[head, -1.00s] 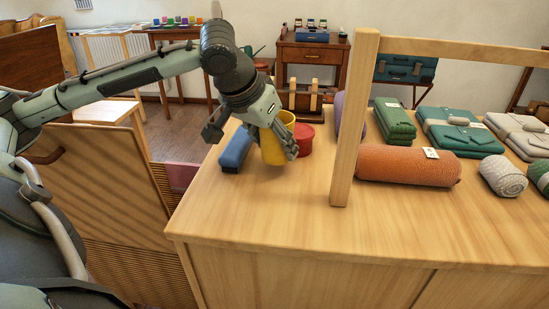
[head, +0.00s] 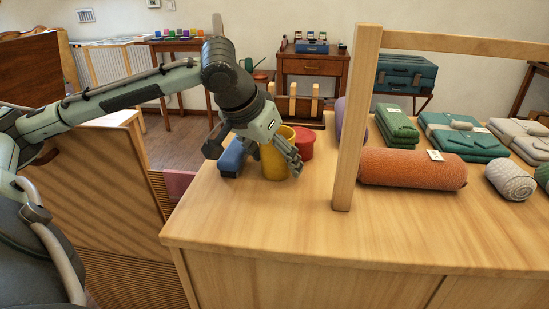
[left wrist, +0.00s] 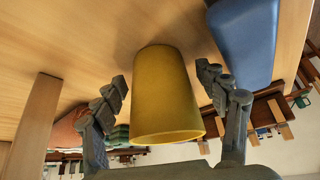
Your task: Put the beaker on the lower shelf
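The likely beaker is a yellow, tapered cup (head: 272,160) near the far left edge of the wooden counter. In the left wrist view the yellow beaker (left wrist: 168,95) stands between the two fingers of my left gripper, with gaps visible on both sides. My left gripper (head: 256,158) reaches down around it in the head view, and one finger hides part of its right side. In the left wrist view the gripper (left wrist: 165,95) is open. My right gripper is out of view. I cannot make out a lower shelf.
A blue block (head: 231,158) lies close left of the beaker and a red cup (head: 303,143) stands close behind right. A wooden post (head: 356,120) rises from the counter, with an orange roll (head: 412,169) beside it. The counter's front left (head: 240,220) is clear.

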